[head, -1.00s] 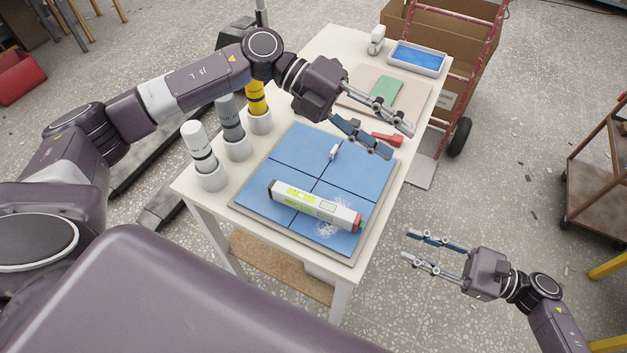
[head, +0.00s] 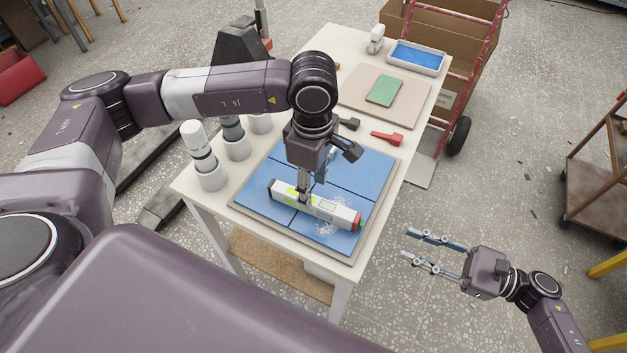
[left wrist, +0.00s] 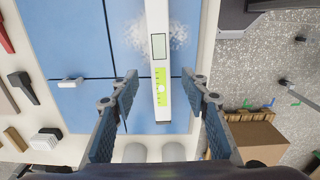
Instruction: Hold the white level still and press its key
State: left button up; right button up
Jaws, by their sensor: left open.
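The white level (head: 335,210) lies on the blue tiled panel (head: 365,175), with a green label, a small display and a red end cap. In the left wrist view the level (left wrist: 158,20) runs lengthwise between my open left fingers (left wrist: 160,88), with visible gaps on both sides. In the head view my left gripper (head: 312,188) points down over the level's label end and hides part of it. I cannot make out for certain which mark is the key. My right gripper (head: 405,244) is open and empty, off the table's right side.
A red-handled tool (head: 387,138), a green pad (head: 384,90) and a blue-filled tray (head: 417,57) lie toward the back. A red hand truck (head: 475,70) stands beside the table.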

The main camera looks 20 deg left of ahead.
aim_at(313, 199)
pick_arm(q)
jog(key=shift+f, duration=3.15)
grip_shut()
pick_arm(e)
grip_shut()
